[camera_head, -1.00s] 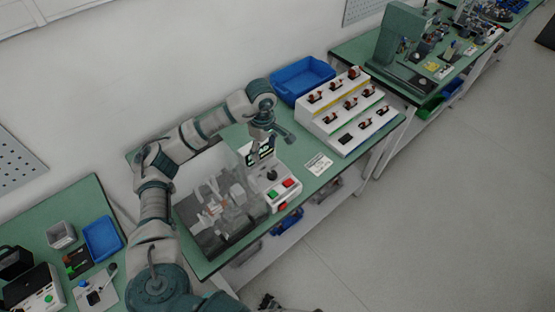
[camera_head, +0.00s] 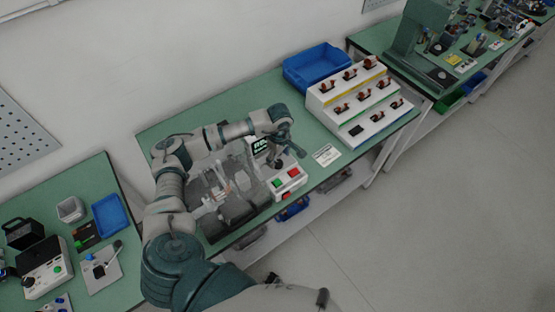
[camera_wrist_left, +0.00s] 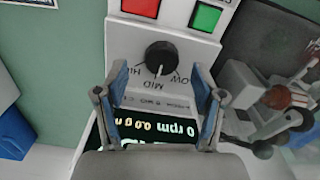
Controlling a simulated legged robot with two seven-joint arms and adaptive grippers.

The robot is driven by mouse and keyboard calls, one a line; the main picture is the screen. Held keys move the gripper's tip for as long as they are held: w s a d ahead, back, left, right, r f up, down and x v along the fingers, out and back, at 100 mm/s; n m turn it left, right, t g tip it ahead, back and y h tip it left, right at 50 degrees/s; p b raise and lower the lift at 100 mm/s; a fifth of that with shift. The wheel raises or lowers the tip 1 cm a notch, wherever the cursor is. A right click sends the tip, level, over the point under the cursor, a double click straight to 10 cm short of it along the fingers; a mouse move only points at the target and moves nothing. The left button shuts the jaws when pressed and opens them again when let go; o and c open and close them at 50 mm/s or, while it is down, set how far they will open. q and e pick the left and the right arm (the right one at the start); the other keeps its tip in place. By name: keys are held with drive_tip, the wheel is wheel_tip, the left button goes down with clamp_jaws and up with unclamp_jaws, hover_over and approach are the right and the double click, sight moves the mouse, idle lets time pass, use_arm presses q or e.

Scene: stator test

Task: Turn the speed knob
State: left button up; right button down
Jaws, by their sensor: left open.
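The speed knob (camera_wrist_left: 161,58) is black and round, on a white control box (camera_head: 285,182) with red and green buttons. In the left wrist view it faces me, between HIGH, MID and LOW marks; its pale pointer mark seems to face MID. The display (camera_wrist_left: 155,132) reads 0 rpm and is partly covered by my gripper. My left gripper (camera_wrist_left: 161,95) is open and empty, its two fingers spread to either side just below the knob in the picture; contact does not show. In the head view my left gripper (camera_head: 280,155) is over the box and hides part of it. My right gripper does not show.
A clear-covered test rig (camera_head: 225,192) stands left of the box. A blue bin (camera_head: 318,68) and a white stepped rack (camera_head: 345,118) with several parts are behind and to the right. A small label card (camera_head: 326,155) lies in front of the rack.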

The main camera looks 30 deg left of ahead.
sight(276, 161)
use_arm(q)
drive_tip(key=shift+s+d+f, duration=0.1)
drive_tip(key=shift+d+f, duration=0.1)
drive_tip(key=shift+f, duration=0.35)
drive_tip(key=shift+d+f, duration=0.15)
drive_tip(key=shift+f, duration=0.4)
drive_tip(key=shift+a+f, duration=0.3)
drive_tip(key=shift+a, duration=0.7)
drive_tip(key=c, duration=0.6)
drive_tip(key=shift+d, duration=0.15)
drive_tip(key=c, duration=0.5)
drive_tip(key=shift+d, duration=0.5)
drive_tip(key=shift+c, duration=0.2)
